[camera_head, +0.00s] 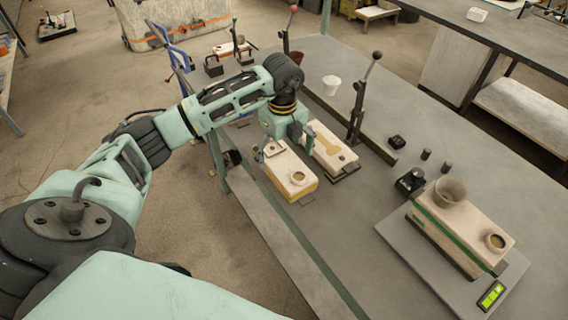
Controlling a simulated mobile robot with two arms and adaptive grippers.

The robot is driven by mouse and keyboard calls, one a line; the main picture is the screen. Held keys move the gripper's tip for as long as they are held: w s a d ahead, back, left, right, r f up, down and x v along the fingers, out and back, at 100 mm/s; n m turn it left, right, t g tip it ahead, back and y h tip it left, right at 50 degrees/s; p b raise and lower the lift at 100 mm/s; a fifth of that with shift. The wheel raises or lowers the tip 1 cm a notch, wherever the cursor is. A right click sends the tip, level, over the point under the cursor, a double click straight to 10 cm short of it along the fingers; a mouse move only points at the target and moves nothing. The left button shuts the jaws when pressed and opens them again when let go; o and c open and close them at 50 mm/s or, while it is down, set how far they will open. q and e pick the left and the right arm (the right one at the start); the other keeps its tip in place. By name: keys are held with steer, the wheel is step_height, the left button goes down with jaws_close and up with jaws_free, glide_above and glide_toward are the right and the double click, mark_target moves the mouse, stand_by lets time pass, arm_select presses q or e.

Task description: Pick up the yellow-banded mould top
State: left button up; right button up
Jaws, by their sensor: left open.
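The yellow-banded mould top (288,170) is a pale block with a yellow band low on its sides and a round hole near its front end. It rests on the bench left of centre. Beside it on the right is an open mould half (328,150) with a tan cavity in its upper face. My left gripper (277,147) is open at the back end of the yellow-banded mould top, above it or close to it; I cannot tell whether it touches. The gripper and wrist hide part of that end. My right gripper is not in view.
A green-banded mould (455,232) with a grey cup on it stands on a scale (405,240) at the right. A lever post (357,110) rises behind the open mould half. The bench front is bare.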

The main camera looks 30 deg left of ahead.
mark_target(284, 161)
arm_select(q)
step_height(284, 161, down, 3)
steer(key=shift+w+r+p, duration=0.1)
steer(key=shift+p, duration=0.25)
steer(key=shift+f, duration=0.5)
steer(key=c, duration=2)
steer(key=shift+w+r, duration=0.1)
steer(key=shift+w, duration=0.05)
steer(key=shift+c, duration=0.9)
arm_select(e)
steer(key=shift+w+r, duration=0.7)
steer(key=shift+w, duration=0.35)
arm_select(q)
steer(key=shift+r, duration=0.15)
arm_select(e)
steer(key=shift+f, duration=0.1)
